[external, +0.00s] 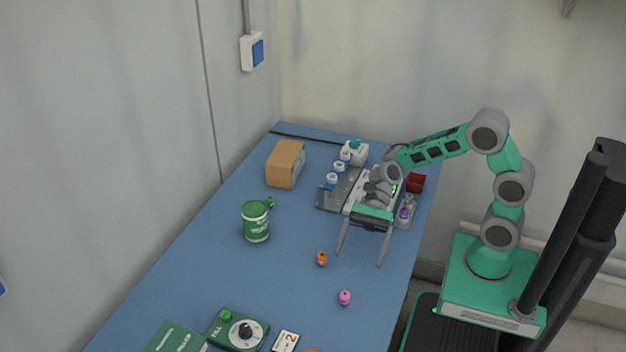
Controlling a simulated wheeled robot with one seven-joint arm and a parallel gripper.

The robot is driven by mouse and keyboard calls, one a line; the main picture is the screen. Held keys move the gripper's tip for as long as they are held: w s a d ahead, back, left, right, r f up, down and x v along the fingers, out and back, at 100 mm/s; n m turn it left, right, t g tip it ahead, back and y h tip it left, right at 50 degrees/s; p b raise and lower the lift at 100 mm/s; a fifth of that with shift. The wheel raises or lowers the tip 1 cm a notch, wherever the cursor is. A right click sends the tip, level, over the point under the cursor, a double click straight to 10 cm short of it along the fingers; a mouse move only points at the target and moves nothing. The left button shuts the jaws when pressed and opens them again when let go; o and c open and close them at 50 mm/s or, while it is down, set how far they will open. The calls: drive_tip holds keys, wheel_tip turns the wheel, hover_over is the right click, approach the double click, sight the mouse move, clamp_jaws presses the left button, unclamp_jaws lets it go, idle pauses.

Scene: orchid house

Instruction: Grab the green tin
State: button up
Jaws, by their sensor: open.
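The green tin (256,222) is a cylinder with a pale band at its top and foot and light markings on its side. It stands upright on the left part of the blue table in the external view. A small green object (270,202) shows just behind its upper right edge; I cannot tell whether they touch. My gripper (360,260) is open and empty, fingers pointing down and apart. It is over the table to the right of the tin, well clear of it.
A cardboard box (284,164) stands behind the tin. A grey tray (331,198) with small white and blue items lies behind my gripper. Small orange (321,259) and pink (345,298) objects lie near the gripper. A green dial box (237,331) is at the front. Bare table (203,257) surrounds the tin.

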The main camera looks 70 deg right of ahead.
wheel_tip(320, 180, up, 6)
drive_tip(key=s+a+g+p, duration=0.1)
drive_tip(key=s+a+p, duration=0.1)
drive_tip(key=p, duration=0.6)
drive_tip(key=m+t+h+p, duration=0.45)
drive_tip(key=m+t, duration=0.65)
drive_tip(key=t, duration=0.5)
approach(259, 208)
wheel_tip(259, 208, up, 6)
drive_tip(key=w, duration=0.2)
drive_tip(key=f, duration=0.4)
drive_tip(key=a+f, duration=0.1)
drive_tip(key=f, duration=0.2)
drive_tip(key=shift+f, duration=0.1)
drive_tip(key=p+x, duration=0.1)
drive_tip(key=x, duration=0.6)
drive_tip(key=shift+w+a+r, duration=0.25)
